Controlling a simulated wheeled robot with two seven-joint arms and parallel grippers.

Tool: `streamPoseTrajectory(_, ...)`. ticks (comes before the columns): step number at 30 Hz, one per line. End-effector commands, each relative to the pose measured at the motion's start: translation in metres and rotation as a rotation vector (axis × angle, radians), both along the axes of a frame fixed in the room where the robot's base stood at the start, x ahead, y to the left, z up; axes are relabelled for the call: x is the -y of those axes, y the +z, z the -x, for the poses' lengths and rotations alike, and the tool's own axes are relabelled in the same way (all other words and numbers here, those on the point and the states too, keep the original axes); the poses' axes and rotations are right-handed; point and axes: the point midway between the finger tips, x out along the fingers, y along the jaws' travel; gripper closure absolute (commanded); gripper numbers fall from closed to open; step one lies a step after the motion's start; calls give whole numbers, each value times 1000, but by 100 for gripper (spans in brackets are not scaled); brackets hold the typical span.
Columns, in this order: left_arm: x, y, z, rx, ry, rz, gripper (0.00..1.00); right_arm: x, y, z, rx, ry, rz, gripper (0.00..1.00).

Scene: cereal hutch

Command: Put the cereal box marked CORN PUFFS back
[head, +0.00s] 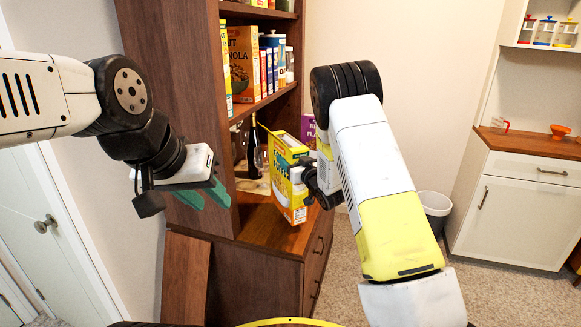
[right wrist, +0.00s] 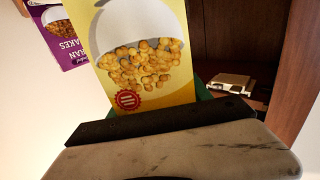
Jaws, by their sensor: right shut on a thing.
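The yellow cereal box (head: 285,183), with lettering that looks like CORN PUFFS, is in the air in front of the hutch's open middle bay in the head view. It is tilted. My right gripper (head: 305,180) is shut on its right side.
A granola box (head: 243,65) and other boxes line the upper shelf. A dark bottle (head: 253,152) and a glass (head: 261,159) stand in the bay below. A purple box (head: 308,130) is behind my right arm; it also shows in the right wrist view (right wrist: 62,42). A bin (head: 434,205) stands right.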

Motion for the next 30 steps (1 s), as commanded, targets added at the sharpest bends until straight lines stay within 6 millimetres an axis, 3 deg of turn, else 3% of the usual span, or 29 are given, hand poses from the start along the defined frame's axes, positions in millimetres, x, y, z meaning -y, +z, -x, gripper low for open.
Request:
streamPoseTrajectory(4,0,0,0,0,0,0,64,-2,-2,-8,1,1,0,100)
streamPoseTrajectory(15,0,0,0,0,0,0,64,-2,-33,-7,2,1,0,100)
streamPoseTrajectory(27,0,0,0,0,0,0,64,-1,-37,-7,3,1,-1,100)
streamPoseTrajectory(28,0,0,0,0,0,0,64,-1,-38,-7,1,1,0,38)
streamPoseTrajectory(30,0,0,0,0,0,0,64,-1,-38,-7,1,1,0,24)
